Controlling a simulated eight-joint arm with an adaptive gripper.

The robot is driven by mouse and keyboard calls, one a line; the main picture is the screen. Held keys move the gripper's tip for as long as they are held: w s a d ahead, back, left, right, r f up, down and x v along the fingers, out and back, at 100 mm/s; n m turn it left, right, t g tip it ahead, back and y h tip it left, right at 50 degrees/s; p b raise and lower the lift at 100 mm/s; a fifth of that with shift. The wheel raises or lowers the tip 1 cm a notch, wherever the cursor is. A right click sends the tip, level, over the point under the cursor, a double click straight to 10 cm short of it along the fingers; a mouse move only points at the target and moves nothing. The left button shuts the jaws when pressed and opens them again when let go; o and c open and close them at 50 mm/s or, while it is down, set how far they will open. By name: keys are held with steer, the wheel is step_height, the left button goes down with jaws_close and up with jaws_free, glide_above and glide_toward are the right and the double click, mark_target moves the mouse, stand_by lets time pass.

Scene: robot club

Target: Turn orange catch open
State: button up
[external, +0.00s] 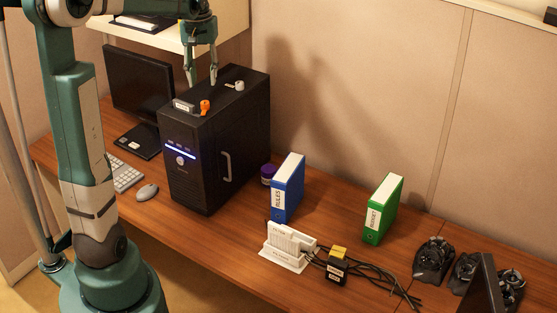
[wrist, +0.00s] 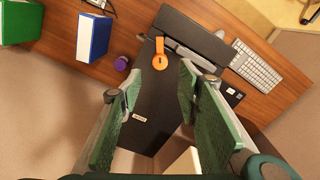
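The orange catch (external: 205,106) is on top of the black computer tower (external: 240,130), near its front edge. In the wrist view the orange catch (wrist: 159,53) shows a round end and a straight arm, just beyond my fingertips. My gripper (external: 203,82) is above the tower top, behind the orange catch, pointing down. In the wrist view my gripper (wrist: 159,83) has its two green fingers well apart with nothing between them. The fingers look clear of the catch; their exact height above the tower is hard to tell.
A white knob (external: 239,86) and a small label block (external: 184,105) are also on the tower top. A monitor (external: 139,85) stands left. A shelf (external: 228,22) is behind my gripper.

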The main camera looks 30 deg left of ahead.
mark_target(203, 101)
steer(key=m, duration=0.7)
steer(key=shift+f, duration=0.25)
steer(key=m, duration=0.6)
steer(key=shift+f, duration=0.25)
steer(key=shift+f, duration=0.1)
steer(key=shift+f, duration=3.8)
steer(key=shift+c, duration=0.2)
steer(key=c, duration=0.9)
